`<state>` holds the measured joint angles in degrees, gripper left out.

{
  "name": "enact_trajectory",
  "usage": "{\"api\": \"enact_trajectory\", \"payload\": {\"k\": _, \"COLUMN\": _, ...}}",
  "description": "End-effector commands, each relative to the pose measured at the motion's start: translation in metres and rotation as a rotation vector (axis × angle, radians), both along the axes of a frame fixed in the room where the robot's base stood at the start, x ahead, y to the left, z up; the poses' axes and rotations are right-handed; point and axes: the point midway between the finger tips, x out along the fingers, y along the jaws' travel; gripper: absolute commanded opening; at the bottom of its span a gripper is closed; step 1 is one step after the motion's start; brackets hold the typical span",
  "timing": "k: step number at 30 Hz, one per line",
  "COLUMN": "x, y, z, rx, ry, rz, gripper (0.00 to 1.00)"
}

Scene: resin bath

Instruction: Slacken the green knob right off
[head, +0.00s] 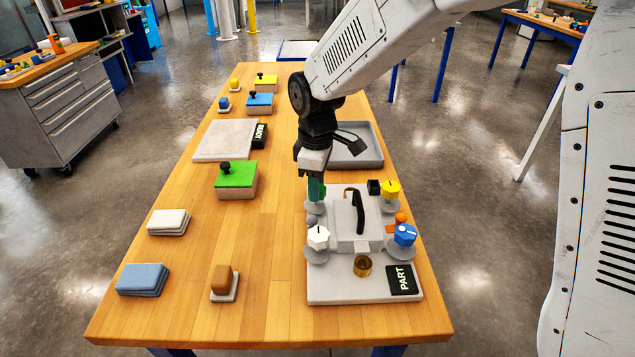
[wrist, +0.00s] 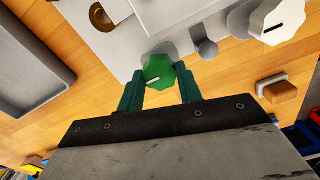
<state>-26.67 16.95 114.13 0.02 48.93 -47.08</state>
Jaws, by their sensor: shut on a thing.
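The green knob (wrist: 158,73) shows in the wrist view, with a white pointer line on its face. My gripper (wrist: 159,76) is shut on it, one teal finger on either side. In the head view my gripper (head: 316,190) points down at the far left corner of the pale fixture plate (head: 340,292), and its fingers hide the knob there. The gripped knob appears at its corner of the plate; its thread is hidden. A white knob (head: 318,238), a blue knob (head: 405,236) and a yellow knob (head: 390,190) stand at the other corners.
A grey block with a black handle (head: 359,212) sits amid the knobs, near a brass cup (head: 363,266). A grey tray (head: 362,150) lies behind. A green-lidded box (head: 236,177), cloth stacks and a pale mat (head: 224,141) are left.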

Motion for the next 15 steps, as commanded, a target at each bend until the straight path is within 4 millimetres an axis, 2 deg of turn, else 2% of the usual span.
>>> {"api": "enact_trajectory", "payload": {"k": 11, "x": 0.0007, "y": 0.0003, "z": 0.0010, "rx": 0.000, "ry": -0.002, "rz": 0.006, "gripper": 0.12}}
{"api": "enact_trajectory", "payload": {"k": 12, "x": 0.0007, "y": 0.0003, "z": 0.0010, "rx": 0.000, "ry": -0.002, "rz": 0.006, "gripper": 0.41}}
{"api": "enact_trajectory", "payload": {"k": 14, "x": 0.0007, "y": 0.0002, "z": 0.0009, "rx": 0.000, "ry": -0.002, "rz": 0.005, "gripper": 0.57}}
{"api": "enact_trajectory", "payload": {"k": 15, "x": 0.0006, "y": 0.0002, "z": 0.0008, "rx": 0.000, "ry": -0.002, "rz": 0.005, "gripper": 0.57}}
